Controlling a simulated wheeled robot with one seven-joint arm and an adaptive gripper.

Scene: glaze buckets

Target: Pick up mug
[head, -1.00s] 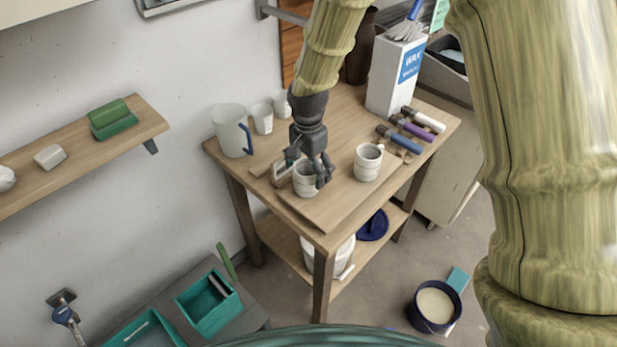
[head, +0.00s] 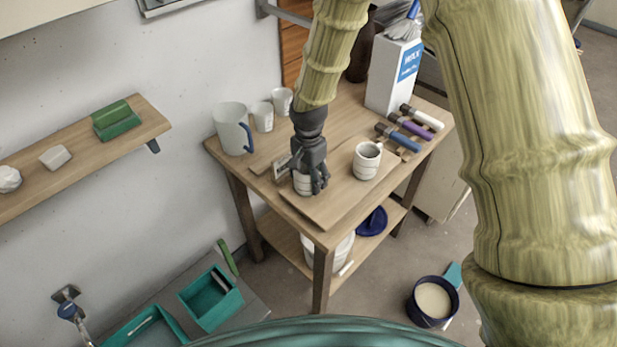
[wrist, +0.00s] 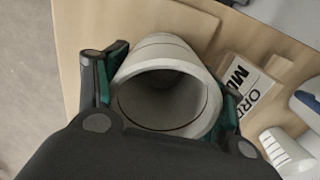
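A pale grooved mug (head: 302,186) stands upright on a board on the wooden table. My gripper (head: 310,182) points down over it, with fingers around its sides. In the wrist view the mug (wrist: 165,100) shows its round, empty mouth between the spread fingers of my gripper (wrist: 170,88). The finger pads are very close to its walls; I cannot tell whether they touch. The mug still rests on the board. A second, similar mug (head: 367,161) stands to the right on the same board, clear of my gripper.
A pitcher (head: 232,129) with a blue handle and two white cups stand behind on the left. A label card (wrist: 246,88) lies close beside the mug. Several coloured tubes and a tall white wax box (head: 393,80) are on the right. The board's front (head: 325,215) is clear.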

